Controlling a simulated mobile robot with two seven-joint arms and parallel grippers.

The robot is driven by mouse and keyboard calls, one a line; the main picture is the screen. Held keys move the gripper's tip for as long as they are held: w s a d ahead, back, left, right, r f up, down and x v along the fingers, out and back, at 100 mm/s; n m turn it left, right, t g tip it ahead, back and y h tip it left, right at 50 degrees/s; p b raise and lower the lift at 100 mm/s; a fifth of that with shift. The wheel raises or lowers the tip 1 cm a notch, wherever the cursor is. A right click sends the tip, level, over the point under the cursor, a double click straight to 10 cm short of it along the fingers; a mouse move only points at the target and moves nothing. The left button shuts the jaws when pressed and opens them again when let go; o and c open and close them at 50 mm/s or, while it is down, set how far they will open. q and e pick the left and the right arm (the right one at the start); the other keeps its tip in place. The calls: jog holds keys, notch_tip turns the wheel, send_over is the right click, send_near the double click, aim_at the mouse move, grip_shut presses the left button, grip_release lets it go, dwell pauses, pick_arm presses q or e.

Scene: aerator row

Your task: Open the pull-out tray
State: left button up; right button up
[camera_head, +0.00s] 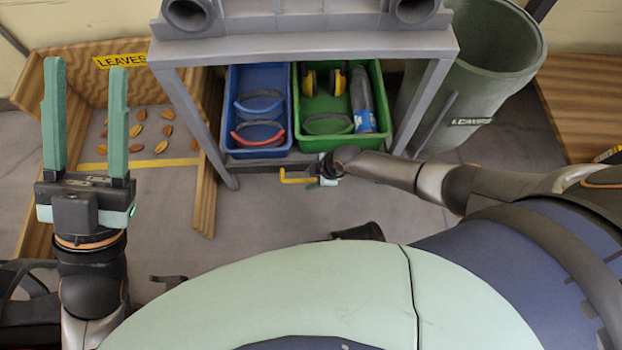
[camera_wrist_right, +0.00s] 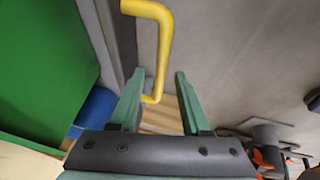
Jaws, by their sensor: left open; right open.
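The pull-out tray (camera_head: 258,165) is a low dark grey shelf under the grey bench, and its front edge shows in the head view. A yellow bar handle (camera_head: 297,180) is at its front. The handle also shows in the right wrist view (camera_wrist_right: 162,30), with its lower end between the fingers. My right gripper (camera_wrist_right: 160,75) is open around that end; I see no clear contact. In the head view its fingers are mostly hidden by the wrist. My left gripper (camera_head: 86,68) is open and empty, pointing up at the far left, away from the tray.
A blue bin (camera_head: 236,100) and a green bin (camera_head: 375,80) with tools sit on the tray. Bench legs stand either side. A green barrel (camera_head: 480,60) is at right. A wooden-walled bay (camera_head: 204,200) with leaves is at left. Floor before the tray is clear.

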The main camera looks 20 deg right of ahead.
jog(key=shift+c, duration=0.3)
grip_shut()
dwell(1.2)
